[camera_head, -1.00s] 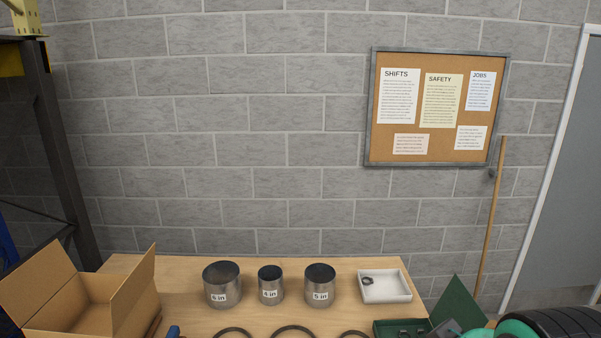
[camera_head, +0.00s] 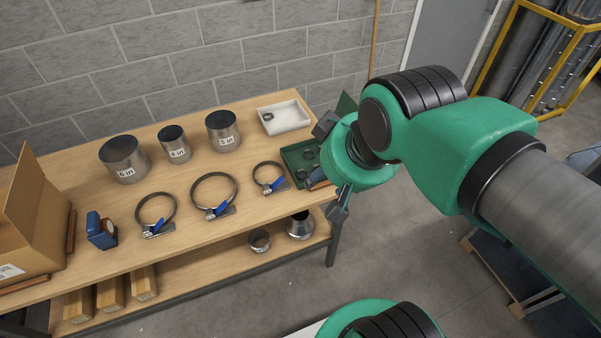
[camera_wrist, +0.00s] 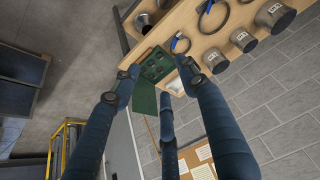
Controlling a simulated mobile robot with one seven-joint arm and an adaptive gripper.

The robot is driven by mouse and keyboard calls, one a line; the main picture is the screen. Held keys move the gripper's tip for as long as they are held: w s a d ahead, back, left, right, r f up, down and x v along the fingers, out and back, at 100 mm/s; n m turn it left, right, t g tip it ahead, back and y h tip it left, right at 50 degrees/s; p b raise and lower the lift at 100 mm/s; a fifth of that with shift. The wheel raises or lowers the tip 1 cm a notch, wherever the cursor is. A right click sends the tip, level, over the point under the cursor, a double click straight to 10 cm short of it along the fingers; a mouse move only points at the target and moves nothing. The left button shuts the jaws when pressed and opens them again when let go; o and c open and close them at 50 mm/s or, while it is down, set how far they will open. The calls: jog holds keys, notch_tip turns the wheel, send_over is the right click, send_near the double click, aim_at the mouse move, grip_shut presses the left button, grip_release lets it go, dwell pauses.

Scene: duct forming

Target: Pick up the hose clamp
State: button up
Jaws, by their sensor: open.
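Three round metal hose clamps with blue handles lie on the wooden table in the head view: a large one at left (camera_head: 156,231), the largest in the middle (camera_head: 214,211) and a small one at right (camera_head: 276,184). In the wrist view the middle clamp (camera_wrist: 205,21) shows at the top, and the small clamp (camera_wrist: 177,46) lies beyond a fingertip. My gripper (camera_wrist: 160,76) is open and empty, its dark fingers spread above the table's right end. In the head view it is mostly hidden by my green wrist.
Three labelled metal ducts (camera_head: 173,146) stand behind the clamps. A white tray (camera_head: 296,124) holds a dark ring. A green case (camera_head: 291,151) with an open lid is by my wrist. A cardboard box (camera_head: 30,240) and blue tool (camera_head: 100,232) are at left.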

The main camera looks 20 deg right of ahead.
jog(key=shift+w, duration=0.1)
dwell(0.7)
jog(key=w+d+f+n+g, duration=0.2)
jog(key=w+f, duration=0.1)
jog(key=w, duration=0.8)
jog(key=w+d+f+n+g, duration=0.1)
jog(key=w+d+f+g, duration=0.1)
jog(key=w, duration=0.9)
jog(key=w+d+f+n+g, duration=0.1)
jog(key=w+d+f, duration=0.1)
jog(key=w+f, duration=0.3)
jog(key=w+d+f+n+g, duration=0.1)
jog(key=w+f, duration=0.4)
jog(key=f, duration=0.5)
jog(key=w+d+f+n+g+p, duration=0.1)
jog(key=w+d+f, duration=0.3)
jog(key=f, duration=0.3)
jog(key=shift+w+f+y, duration=0.2)
jog(key=shift+w+y, duration=0.2)
jog(key=shift+w, duration=0.1)
jog(key=shift+f, duration=0.1)
jog(key=b, duration=0.1)
send_over(303, 171)
jog(key=shift+a+f, duration=0.1)
jog(key=shift+f, duration=4)
